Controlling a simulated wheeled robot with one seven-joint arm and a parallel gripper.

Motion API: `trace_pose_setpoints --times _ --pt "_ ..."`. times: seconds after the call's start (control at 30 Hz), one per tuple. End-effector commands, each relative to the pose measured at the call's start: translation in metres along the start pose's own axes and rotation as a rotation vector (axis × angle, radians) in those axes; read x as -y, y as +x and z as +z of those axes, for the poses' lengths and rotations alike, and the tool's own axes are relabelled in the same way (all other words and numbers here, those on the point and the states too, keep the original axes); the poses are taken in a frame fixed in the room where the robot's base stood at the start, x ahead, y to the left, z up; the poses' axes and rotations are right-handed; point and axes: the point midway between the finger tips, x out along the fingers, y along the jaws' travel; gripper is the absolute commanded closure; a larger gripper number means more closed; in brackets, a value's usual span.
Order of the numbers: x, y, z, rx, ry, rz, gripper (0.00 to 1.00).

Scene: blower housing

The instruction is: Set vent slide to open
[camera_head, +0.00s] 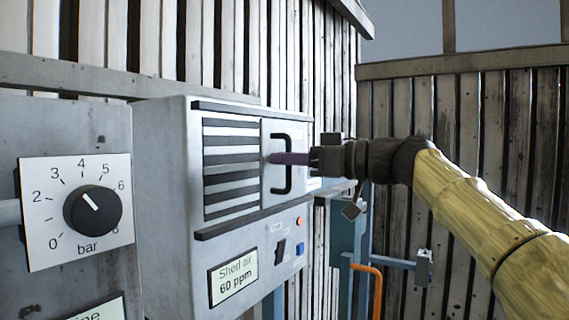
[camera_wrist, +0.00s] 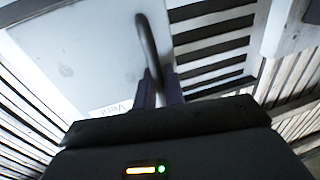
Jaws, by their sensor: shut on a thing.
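The vent slide is a pale grey plate (camera_head: 271,185) with a black bracket-shaped handle (camera_head: 284,187) on the front of a grey housing. It sits at the right of the slatted vent (camera_head: 230,168), whose dark and light bands show uncovered to its left. My gripper (camera_head: 276,158) reaches in from the right, its purple fingers shut on the upright bar of the handle. In the wrist view the handle (camera_wrist: 147,45) runs down between the fingers (camera_wrist: 160,95). The plate (camera_wrist: 75,50) there bears a partly hidden "Vent" label (camera_wrist: 112,108).
Below the vent are a "Shed air 60 ppm" display (camera_head: 233,276), a black rocker switch (camera_head: 281,249), an orange button (camera_head: 299,221) and a blue one (camera_head: 300,248). A bar dial (camera_head: 93,210) is at the left. An orange-handled pipe (camera_head: 377,285) stands at the lower right.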

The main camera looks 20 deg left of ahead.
Motion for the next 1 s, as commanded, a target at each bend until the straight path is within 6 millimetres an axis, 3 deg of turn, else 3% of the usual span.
trace_pose_setpoints --times 0.23,0.6,0.63,1.0 --pt "-0.024 -0.007 0.0 0.0 0.003 0.003 1.0" --pt "-0.027 -0.008 -0.001 -0.002 0.001 0.007 1.0" --pt "-0.027 -0.008 -0.001 -0.002 0.001 0.008 0.86" --pt "-0.027 -0.009 0.001 0.0 0.002 0.008 0.84"
